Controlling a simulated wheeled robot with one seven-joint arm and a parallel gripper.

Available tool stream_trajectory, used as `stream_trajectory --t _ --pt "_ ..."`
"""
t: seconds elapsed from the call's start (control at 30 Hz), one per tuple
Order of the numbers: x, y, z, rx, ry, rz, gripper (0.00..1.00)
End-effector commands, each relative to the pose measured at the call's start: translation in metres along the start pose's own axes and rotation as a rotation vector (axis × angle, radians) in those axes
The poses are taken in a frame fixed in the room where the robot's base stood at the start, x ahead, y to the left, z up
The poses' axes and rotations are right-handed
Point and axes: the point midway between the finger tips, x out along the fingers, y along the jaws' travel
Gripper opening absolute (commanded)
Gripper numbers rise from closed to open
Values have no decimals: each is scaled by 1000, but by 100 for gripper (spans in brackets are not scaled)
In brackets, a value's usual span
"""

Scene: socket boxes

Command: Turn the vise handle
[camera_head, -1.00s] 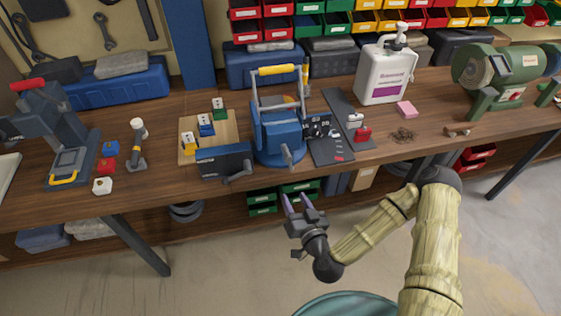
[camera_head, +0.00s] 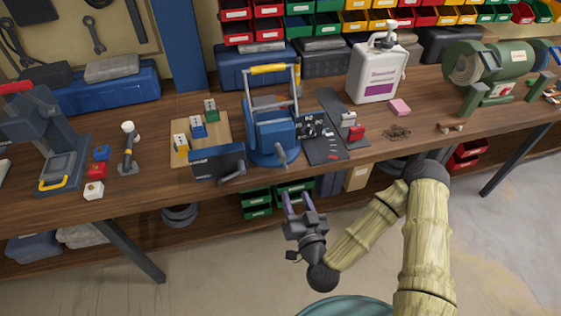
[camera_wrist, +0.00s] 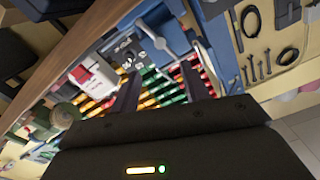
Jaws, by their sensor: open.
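A blue vise-like body (camera_head: 268,134) on a round base stands at the bench's front edge in the head view, with a grey lever (camera_head: 281,154) on its front. A dark blue block (camera_head: 216,162) just left of it has another grey lever (camera_head: 232,175) low on its right. I cannot tell for certain which lever is the vise handle. A grey bar handle also shows beyond my fingers in the wrist view (camera_wrist: 156,36). My gripper (camera_head: 298,200) is open and empty, in front of the bench edge and below the levers, touching neither.
The wooden bench (camera_head: 400,151) runs across the view. A dark panel with a red block (camera_head: 356,133) lies right of the vise, near a white bottle (camera_head: 377,72). A wooden board with coloured blocks (camera_head: 220,125) lies left. Green bins (camera_head: 257,202) sit under the bench; open floor lies in front.

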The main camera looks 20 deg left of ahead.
Motion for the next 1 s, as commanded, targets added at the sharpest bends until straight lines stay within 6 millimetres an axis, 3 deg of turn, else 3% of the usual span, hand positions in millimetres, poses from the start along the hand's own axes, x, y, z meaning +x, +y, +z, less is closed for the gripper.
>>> stream_trajectory --t 0.23,1.0 --pt "17 2 4 0 6 0 46" --pt "143 0 -1 2 1 2 46"
